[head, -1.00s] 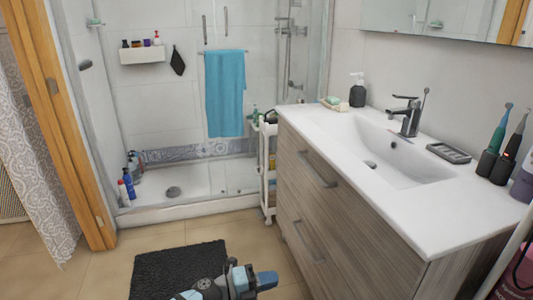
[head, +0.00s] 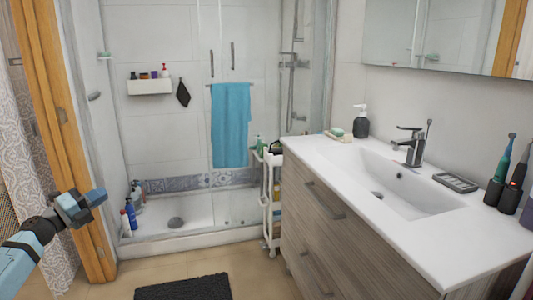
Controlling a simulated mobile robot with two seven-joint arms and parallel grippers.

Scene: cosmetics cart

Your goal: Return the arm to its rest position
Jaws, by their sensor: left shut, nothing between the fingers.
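My left arm comes in from the left edge, light blue with dark bands. Its left gripper (head: 92,202) is shut and empty, raised in front of the wooden door frame, apart from any object. My right gripper is not in view. The white cosmetics cart (head: 267,205) stands on the floor between the shower and the vanity, with small bottles on its top and items on its shelves.
The vanity (head: 345,230) with its white sink fills the right side. A dark bath mat (head: 185,288) lies on the tiled floor. The shower tray (head: 200,216) with bottles at its left is behind. The wooden door frame (head: 62,125) and a patterned curtain (head: 25,190) are at left.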

